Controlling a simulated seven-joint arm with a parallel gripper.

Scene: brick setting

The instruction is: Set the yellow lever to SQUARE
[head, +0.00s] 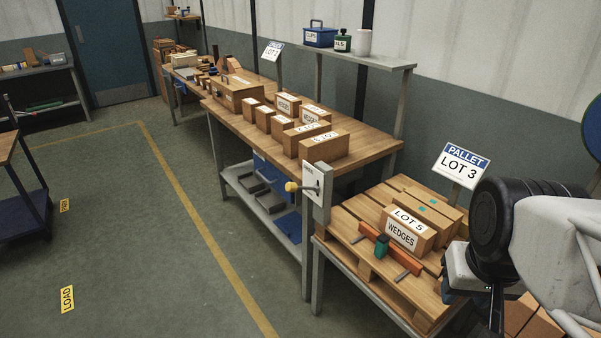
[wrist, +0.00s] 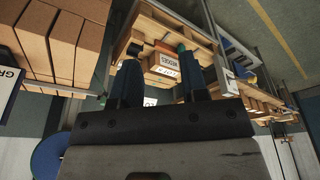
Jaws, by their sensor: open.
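The yellow lever (head: 291,187) sticks out to the left from a white plate (head: 312,182) on a grey post at the pallet stand's corner. The plate's markings are too small to read, so I cannot tell which setting the lever is at. A small yellow spot at the right of the wrist view may be its knob. My gripper (wrist: 160,78) is open, with two dark fingers apart and nothing held. In the head view my arm is at the lower right, over the stand's right end, well apart from the lever.
A LOT 3 sign (head: 460,165) stands behind. A workbench with several boxes (head: 323,145) extends beyond the lever.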

